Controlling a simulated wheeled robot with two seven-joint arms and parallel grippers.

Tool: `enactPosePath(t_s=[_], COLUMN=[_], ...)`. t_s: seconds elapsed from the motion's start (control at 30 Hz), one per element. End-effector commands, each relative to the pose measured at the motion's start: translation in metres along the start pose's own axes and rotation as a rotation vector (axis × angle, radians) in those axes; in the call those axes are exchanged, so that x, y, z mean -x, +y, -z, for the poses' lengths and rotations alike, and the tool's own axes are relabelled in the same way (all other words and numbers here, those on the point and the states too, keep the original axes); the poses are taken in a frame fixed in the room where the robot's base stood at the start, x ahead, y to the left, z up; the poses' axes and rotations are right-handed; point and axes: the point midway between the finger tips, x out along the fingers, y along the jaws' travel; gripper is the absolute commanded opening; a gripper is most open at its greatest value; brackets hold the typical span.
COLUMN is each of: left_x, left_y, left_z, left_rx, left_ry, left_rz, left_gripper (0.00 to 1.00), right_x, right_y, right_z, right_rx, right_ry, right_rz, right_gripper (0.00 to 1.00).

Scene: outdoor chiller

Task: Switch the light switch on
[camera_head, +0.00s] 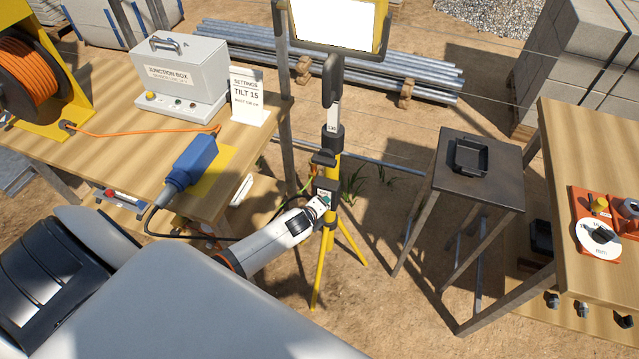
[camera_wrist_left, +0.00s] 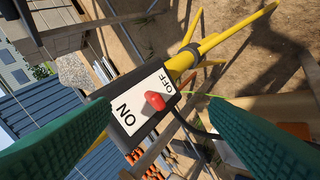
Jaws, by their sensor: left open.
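The light switch (camera_wrist_left: 140,108) is a dark box with a white plate marked ON and OFF, fixed to the yellow tripod (camera_wrist_left: 205,45). Its red lever (camera_wrist_left: 155,100) sits nearer the OFF mark. In the head view the switch box (camera_head: 325,187) is partly hidden by my left gripper (camera_head: 322,203). In the wrist view the green fingers of my left gripper (camera_wrist_left: 160,108) are spread open on either side of the switch, with nothing held. The lamp (camera_head: 335,22) on top of the tripod has a white front panel. My right gripper is not in view.
A wooden table (camera_head: 110,130) at left holds a junction box (camera_head: 180,72), a blue connector (camera_head: 197,155) and a settings card (camera_head: 247,95). A dark stool (camera_head: 490,185) with a black tray (camera_head: 468,157) stands right of the tripod. Cables hang beside the switch.

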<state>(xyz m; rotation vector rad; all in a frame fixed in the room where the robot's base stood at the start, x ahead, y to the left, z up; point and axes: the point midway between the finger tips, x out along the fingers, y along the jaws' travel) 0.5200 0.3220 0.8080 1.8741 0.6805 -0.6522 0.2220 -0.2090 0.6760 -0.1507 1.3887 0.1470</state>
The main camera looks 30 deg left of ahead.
Motion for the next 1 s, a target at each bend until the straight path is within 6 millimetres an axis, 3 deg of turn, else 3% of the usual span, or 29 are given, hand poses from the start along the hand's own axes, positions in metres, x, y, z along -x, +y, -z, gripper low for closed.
enactPosePath(t_s=[0.1,0.3,0.77,1.0], left_x=[0.019,0.034,0.037,0.067], left_y=[0.003,0.002,0.0,-0.001], left_z=[0.002,0.001,0.0,0.0], left_rx=[-0.002,0.0,0.0,-0.003], left_ry=[-0.002,-0.001,0.0,-0.001], left_rz=[0.001,0.0,-0.001,-0.001], left_gripper=[0.7,0.7,0.7,0.7], right_x=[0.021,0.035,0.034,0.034], right_y=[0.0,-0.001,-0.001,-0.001], right_z=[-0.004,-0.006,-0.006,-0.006], right_rx=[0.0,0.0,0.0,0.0], right_ry=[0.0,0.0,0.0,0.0], right_rz=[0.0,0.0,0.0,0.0], right_gripper=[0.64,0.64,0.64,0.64])
